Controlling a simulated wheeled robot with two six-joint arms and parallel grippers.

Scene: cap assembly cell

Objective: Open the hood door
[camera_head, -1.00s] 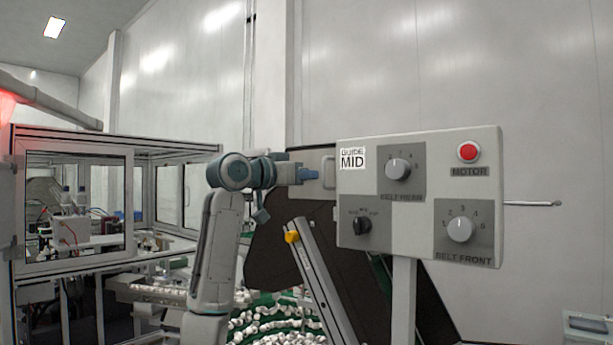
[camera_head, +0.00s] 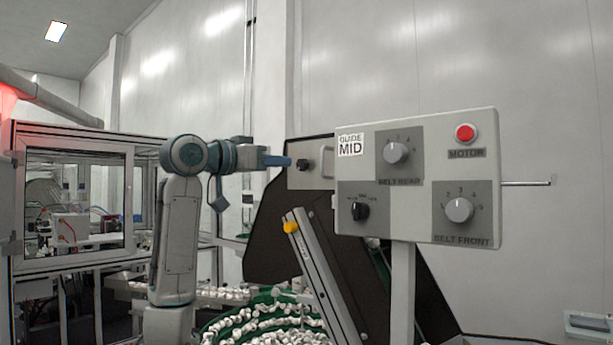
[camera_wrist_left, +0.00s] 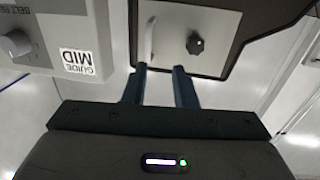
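A grey door panel (camera_head: 312,177) with a pale bar handle (camera_head: 327,163) and a black knob (camera_head: 302,165) is set in a dark hood (camera_head: 265,235) behind the control box. It looks closed. My left gripper (camera_head: 280,161) points right at the panel, by the knob side. In the left wrist view the panel (camera_wrist_left: 215,20), handle (camera_wrist_left: 149,38) and knob (camera_wrist_left: 195,44) lie just beyond my gripper (camera_wrist_left: 160,72). Its two blue fingers are apart with nothing between them. The handle is ahead of the finger on the picture's left; I cannot tell whether they touch. My right gripper is not in view.
A control box (camera_head: 430,222) with dials and a red motor button stands on a post at right, partly covering the hood. A tilted metal rail (camera_head: 325,280) and a bowl of white caps (camera_head: 262,322) lie below. A framed enclosure (camera_head: 75,258) stands left.

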